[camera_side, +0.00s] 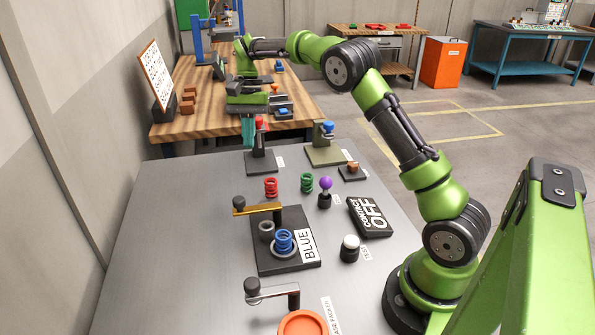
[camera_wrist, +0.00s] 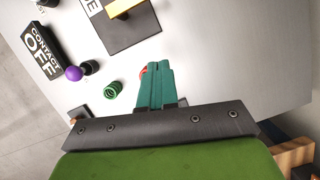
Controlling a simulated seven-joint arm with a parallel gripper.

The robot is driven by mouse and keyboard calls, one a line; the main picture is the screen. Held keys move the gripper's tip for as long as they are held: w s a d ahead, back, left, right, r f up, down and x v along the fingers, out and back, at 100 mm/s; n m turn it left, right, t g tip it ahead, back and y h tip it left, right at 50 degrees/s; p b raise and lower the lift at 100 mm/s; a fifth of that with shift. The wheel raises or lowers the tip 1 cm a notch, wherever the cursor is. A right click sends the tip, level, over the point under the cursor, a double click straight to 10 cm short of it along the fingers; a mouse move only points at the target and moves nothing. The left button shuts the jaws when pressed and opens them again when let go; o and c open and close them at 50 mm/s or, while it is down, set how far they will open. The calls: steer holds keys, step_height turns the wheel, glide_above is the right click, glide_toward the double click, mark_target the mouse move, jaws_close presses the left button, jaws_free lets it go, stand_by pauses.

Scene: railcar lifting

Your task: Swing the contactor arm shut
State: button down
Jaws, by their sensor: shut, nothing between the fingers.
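My gripper (camera_side: 249,145) has teal fingers, shut and empty. It is low at the far end of the grey table, beside a red-knobbed post on a black base (camera_side: 262,163). A black sign (camera_side: 370,217) reads CONTACT OFF.
Red (camera_side: 271,187) and green (camera_side: 307,183) springs, a purple-knobbed peg (camera_side: 325,193) and a blue-knobbed post (camera_side: 327,140) stand nearby. A blue spring (camera_side: 284,240) sits on the plate. A crank (camera_side: 273,291) is at the front. The table's left side is clear.

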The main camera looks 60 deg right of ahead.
steer(key=shift+a+r+m+y, duration=0.2)
steer(key=shift+a+r, duration=0.15)
steer(key=shift+r, duration=0.3)
steer(key=shift+a+r+m+y, duration=0.2)
steer(key=shift+a+r, duration=0.1)
steer(key=shift+r, duration=0.3)
steer(key=s+a+f, duration=0.3)
steer(key=a+f, duration=0.4)
steer(key=f, duration=0.2)
steer(key=shift+s+f, duration=0.15)
steer(key=shift+s, duration=0.05)
